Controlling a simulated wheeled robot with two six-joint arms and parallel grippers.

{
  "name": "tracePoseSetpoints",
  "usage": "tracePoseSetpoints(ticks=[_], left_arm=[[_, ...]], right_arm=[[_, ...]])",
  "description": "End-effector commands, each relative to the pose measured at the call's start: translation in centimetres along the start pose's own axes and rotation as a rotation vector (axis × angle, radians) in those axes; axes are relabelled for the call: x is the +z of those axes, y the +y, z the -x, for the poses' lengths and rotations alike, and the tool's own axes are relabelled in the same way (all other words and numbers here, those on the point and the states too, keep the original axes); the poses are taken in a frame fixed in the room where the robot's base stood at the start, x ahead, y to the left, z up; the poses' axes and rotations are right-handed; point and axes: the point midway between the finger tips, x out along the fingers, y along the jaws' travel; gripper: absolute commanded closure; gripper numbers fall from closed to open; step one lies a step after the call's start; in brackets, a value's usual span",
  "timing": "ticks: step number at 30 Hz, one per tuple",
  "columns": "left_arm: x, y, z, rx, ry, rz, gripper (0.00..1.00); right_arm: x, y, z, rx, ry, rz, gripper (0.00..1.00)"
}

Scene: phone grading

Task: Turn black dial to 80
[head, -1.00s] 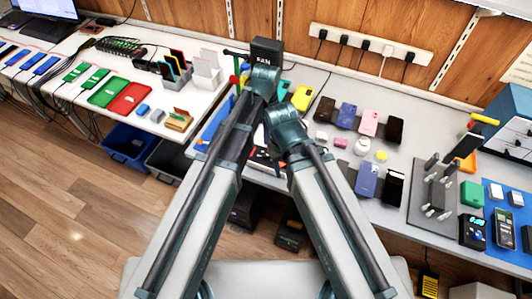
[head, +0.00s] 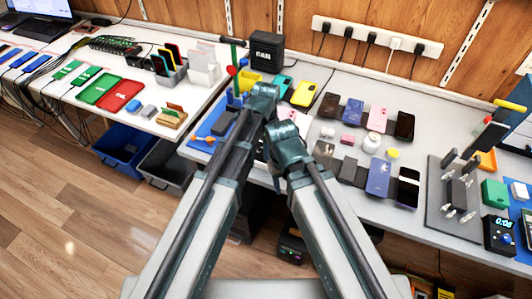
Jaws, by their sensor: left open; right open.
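A small black box with a lit display (head: 499,234) stands at the far right of the table, its digits seeming to read 0:08. Whether it carries the black dial is too small to tell, and no dial marked 80 can be made out.
Several phones (head: 379,177) lie right of my grippers. A dark stand with pegs (head: 455,195) is between them and the black box. A black speaker-like box (head: 266,50) stands at the back. Blue and dark bins (head: 124,147) sit below the left table.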

Motion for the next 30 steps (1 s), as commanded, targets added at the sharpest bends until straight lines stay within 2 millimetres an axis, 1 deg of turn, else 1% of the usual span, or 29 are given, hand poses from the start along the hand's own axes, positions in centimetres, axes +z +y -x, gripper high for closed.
tracePoseSetpoints(ticks=[1,9,10,14,15,17,18,20,21,30], left_arm=[[0.0,0.0,-0.44,0.0,0.0,0.0,0.35],[0.0,0.0,-0.35,0.0,0.0,0.0,0.35],[0.0,0.0,-0.35,0.0,0.0,0.0,0.37],[0.0,0.0,-0.35,0.0,0.0,0.0,0.6],[0.0,0.0,-0.35,0.0,0.0,0.0,0.67],[0.0,0.0,-0.35,0.0,0.0,0.0,0.78],[0.0,0.0,-0.35,0.0,0.0,0.0,0.85],[0.0,0.0,-0.35,0.0,0.0,0.0,0.96],[0.0,0.0,-0.35,0.0,0.0,0.0,1.0],[0.0,0.01,-0.36,0.0,0.0,0.017,1.0]], right_arm=[[-0.02,-0.04,-0.44,0.0,0.0,0.0,0.5],[-0.02,-0.03,-0.35,0.0,0.0,0.0,0.5],[-0.02,-0.03,-0.35,0.0,0.0,0.0,0.5],[-0.02,-0.03,-0.35,0.0,0.0,0.0,0.5],[-0.02,-0.03,-0.35,0.0,0.0,0.0,0.5],[-0.02,-0.03,-0.35,0.0,0.0,0.0,0.5],[-0.02,-0.03,-0.35,0.0,0.0,0.0,0.5],[-0.02,-0.03,-0.35,0.0,0.0,0.0,0.5],[-0.02,-0.03,-0.35,0.0,0.0,0.0,0.5],[-0.02,-0.03,-0.36,0.0,0.0,0.0,0.5]])
